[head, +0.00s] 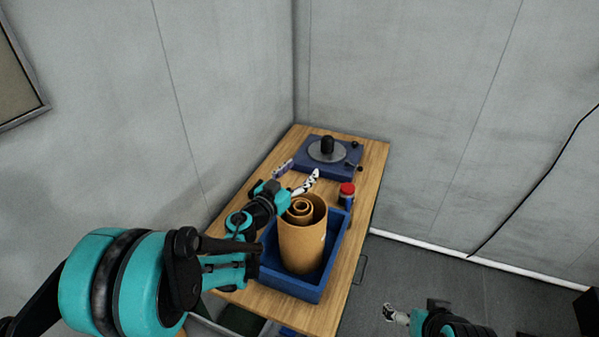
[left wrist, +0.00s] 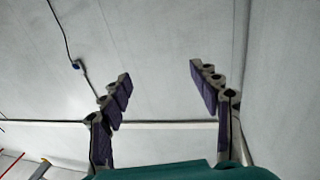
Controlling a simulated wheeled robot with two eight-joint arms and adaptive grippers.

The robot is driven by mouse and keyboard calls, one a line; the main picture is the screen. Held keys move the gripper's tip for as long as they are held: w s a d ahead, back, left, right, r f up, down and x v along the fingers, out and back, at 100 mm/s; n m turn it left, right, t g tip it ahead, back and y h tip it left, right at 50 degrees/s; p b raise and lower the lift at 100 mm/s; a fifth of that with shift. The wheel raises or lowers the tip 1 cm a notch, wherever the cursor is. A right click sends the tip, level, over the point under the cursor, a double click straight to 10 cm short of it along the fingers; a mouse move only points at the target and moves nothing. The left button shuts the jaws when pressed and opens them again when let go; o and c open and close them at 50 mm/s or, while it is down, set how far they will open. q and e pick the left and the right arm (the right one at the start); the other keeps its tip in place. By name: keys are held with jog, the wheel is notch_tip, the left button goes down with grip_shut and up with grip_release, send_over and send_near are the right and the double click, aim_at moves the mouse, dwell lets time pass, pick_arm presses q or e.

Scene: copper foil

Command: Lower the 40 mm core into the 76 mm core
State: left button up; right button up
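A large brown cardboard core (head: 301,250) stands upright in a blue tray. Smaller brown cores show inside its mouth: a middle ring (head: 291,215), which looks like the 76 mm core, and a narrower ring (head: 303,202), which looks like the 40 mm core, within it. Their lower parts and depth are hidden. My left gripper (head: 303,168) is just behind the cores, with its fingers spread and pointing away from them. In the left wrist view its fingers (left wrist: 160,75) are wide apart with nothing between. My right gripper (head: 390,313) is low at the right, over the floor; its opening is unclear.
The blue tray (head: 332,246) sits on a wooden table (head: 376,155) in the room's corner. A blue turntable-like device (head: 343,172) with a black knob stands at the back. A red-capped jar (head: 347,192) stands by the tray's back right. Grey walls close in behind.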

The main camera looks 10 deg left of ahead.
pick_arm(q)
jog(key=v, duration=1.2)
jog(key=shift+f, duration=0.15)
